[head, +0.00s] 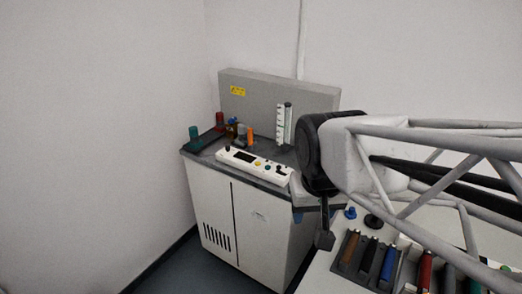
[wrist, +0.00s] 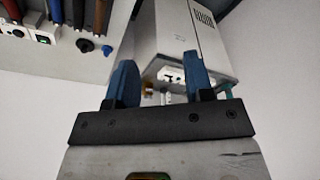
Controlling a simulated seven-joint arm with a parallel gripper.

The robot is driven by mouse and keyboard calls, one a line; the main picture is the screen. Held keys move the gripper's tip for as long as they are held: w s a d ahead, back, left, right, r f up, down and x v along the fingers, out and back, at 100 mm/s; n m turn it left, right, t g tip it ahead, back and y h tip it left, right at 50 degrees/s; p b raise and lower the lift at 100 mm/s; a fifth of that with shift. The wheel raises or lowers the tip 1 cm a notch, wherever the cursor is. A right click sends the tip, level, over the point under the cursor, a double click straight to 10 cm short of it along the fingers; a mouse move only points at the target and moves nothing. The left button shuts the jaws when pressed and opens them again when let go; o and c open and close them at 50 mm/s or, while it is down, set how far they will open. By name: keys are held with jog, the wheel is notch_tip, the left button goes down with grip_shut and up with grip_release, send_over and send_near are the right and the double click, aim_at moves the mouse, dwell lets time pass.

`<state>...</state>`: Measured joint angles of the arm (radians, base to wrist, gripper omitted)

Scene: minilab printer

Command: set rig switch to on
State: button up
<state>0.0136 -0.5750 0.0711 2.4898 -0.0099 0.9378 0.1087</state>
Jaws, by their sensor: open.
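In the wrist view a small white unit with a dark top face and a green spot (wrist: 42,38) sits by the tool holders at the upper left. It may be the rig switch, but its label and setting are too small to read. My gripper (wrist: 160,76) is open, with two blue fingers apart and nothing between them. My arm hides part of the bench there.
The printer cabinet (head: 222,218) carries a white control panel (head: 248,167) with knobs and buttons, plus bottles behind it. A tool rack (head: 349,255) with several coloured handles stands on the white bench (head: 322,280). A blue knob (head: 350,213) and a black round piece (head: 373,221) are behind it.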

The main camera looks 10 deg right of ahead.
jog(key=w+d+m, duration=0.1)
jog(key=w+m, duration=0.3)
jog(key=w, duration=0.8)
jog(key=m+g, duration=0.2)
jog(key=m, duration=1)
send_over(279, 166)
jog(key=f, duration=1.4)
jog(key=shift+s+f, duration=0.2)
jog(key=shift+f, duration=0.05)
jog(key=shift+w+f+m, duration=0.3)
jog(key=shift+f, duration=3.9)
